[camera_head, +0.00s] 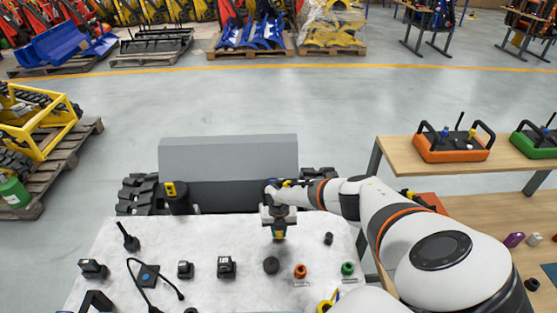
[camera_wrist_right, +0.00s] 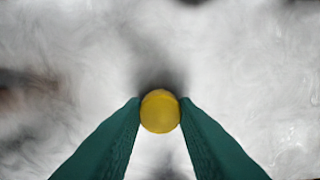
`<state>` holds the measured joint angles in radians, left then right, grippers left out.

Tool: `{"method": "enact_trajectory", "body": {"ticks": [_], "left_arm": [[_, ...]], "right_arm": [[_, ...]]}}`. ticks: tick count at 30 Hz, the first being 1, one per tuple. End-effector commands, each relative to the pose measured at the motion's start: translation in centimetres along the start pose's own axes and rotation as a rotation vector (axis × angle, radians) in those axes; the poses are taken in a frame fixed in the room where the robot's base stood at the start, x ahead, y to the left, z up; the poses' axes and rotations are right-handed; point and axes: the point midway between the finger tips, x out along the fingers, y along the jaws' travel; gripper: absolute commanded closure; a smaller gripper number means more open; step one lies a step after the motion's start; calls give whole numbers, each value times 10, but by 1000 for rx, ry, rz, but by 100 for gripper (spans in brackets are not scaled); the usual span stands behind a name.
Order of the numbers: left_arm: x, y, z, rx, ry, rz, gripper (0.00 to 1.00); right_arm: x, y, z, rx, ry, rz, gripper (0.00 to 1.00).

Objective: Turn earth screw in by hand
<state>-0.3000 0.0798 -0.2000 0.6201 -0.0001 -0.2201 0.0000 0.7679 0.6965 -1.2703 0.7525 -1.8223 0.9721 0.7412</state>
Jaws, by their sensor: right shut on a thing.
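My right gripper (camera_head: 279,226) points down over the pale work surface (camera_head: 210,240), near its back edge. In the right wrist view its two teal fingers (camera_wrist_right: 160,112) are closed on the sides of a round yellow head (camera_wrist_right: 160,111), which looks like the earth screw. In the head view a bit of yellow shows at the fingertips. The shaft below the head is hidden, so I cannot tell whether it sits in a hole. My left gripper is not in view.
On the pale surface lie a black round part (camera_head: 271,265), an orange ring (camera_head: 300,271), a green ring (camera_head: 347,268) and several black parts. A grey block-bodied carrier with black tracks (camera_head: 140,193) stands behind.

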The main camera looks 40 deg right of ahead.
Motion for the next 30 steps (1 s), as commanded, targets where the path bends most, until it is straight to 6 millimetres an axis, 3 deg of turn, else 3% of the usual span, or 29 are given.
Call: {"method": "enact_trajectory", "body": {"ticks": [4, 9, 15, 26, 30], "left_arm": [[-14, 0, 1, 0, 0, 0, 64], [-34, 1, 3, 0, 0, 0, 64], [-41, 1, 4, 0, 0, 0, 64], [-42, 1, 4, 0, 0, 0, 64], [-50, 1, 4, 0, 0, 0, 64]], "right_arm": [[-4, -1, 1, 144, -1, -1, 90], [-5, -1, 1, 507, -2, 1, 90], [-2, -1, 0, 816, -1, -1, 90], [-1, -1, 0, 868, -1, -1, 90], [-3, -1, 1, 1083, -1, 0, 90]]}}
